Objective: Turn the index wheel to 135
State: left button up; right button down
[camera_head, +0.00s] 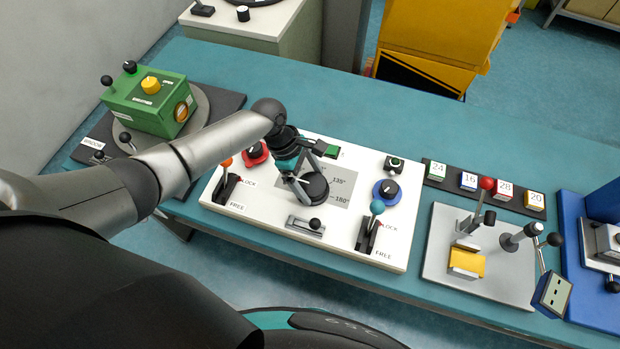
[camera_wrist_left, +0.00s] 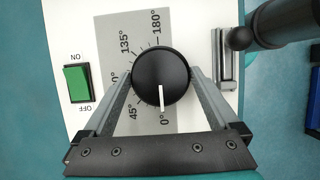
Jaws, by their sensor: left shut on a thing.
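The index wheel is a round black knob (camera_wrist_left: 160,68) with a white pointer line, on a grey scale plate (camera_wrist_left: 112,30). In the left wrist view its pointer lies toward the 0° mark. The 45°, 135° and 180° marks also show; the mark between 45° and 135° is partly hidden by a finger. My left gripper (camera_wrist_left: 161,78) has one finger on each side of the wheel and is shut on it. In the head view the wheel (camera_head: 315,190) shows below my left gripper (camera_head: 305,176). My right gripper is not in view.
On the white panel (camera_head: 345,243) are a green ON/OFF switch (camera_wrist_left: 77,83), an orange-tipped lever (camera_head: 226,177), a blue-tipped lever (camera_head: 376,212), a slider (camera_head: 305,226) and a blue dial (camera_head: 386,192). A green box (camera_head: 140,110) stands left, a clamp plate (camera_head: 440,235) right.

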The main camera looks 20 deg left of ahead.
pick_arm(q)
jog(key=c, duration=0.3)
